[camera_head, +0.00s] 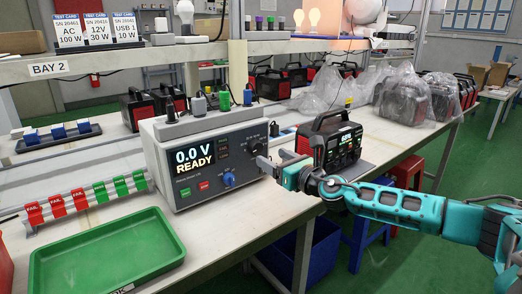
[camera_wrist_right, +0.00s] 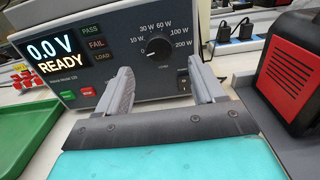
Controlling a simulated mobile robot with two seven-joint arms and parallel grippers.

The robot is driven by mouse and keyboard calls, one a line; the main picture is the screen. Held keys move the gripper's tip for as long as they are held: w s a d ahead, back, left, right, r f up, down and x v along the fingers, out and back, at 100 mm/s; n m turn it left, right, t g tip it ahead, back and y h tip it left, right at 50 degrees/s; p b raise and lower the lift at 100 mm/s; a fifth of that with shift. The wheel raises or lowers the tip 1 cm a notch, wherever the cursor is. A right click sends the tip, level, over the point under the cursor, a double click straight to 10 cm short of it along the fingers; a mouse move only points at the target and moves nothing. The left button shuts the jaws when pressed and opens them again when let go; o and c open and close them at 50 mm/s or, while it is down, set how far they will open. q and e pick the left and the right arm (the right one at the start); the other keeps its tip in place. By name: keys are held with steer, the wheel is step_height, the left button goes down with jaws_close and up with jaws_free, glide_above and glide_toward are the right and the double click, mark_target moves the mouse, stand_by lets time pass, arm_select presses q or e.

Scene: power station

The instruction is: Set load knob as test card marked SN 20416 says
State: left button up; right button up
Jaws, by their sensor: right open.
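The tester (camera_head: 208,160) reads 0.0 V READY. Its black load knob (camera_wrist_right: 158,47) sits on the front panel, with markings from 10 W to 200 W around it; its white mark seems to point lower left, near 0. In the head view the knob (camera_head: 256,146) is just above my right gripper (camera_head: 270,167). That gripper is open and empty; in the right wrist view its fingers (camera_wrist_right: 160,75) point at the panel below the knob, one to each side. The middle test card (camera_head: 101,30) appears to read SN 20416, 12 V, 30 W. My left gripper is out of view.
A blue knob (camera_head: 229,179) is on the same panel, left of my gripper. A black and red power station (camera_head: 332,140) stands close on the right. A green tray (camera_head: 105,255) and a rack of FAIL and green tags (camera_head: 90,199) are at left.

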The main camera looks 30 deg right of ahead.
mark_target(258, 150)
steer(key=shift+w+a, duration=0.15)
steer(key=shift+w, duration=1.4)
steer(key=shift+w+a, duration=0.15)
steer(key=shift+w, duration=1.4)
steer(key=c, duration=1)
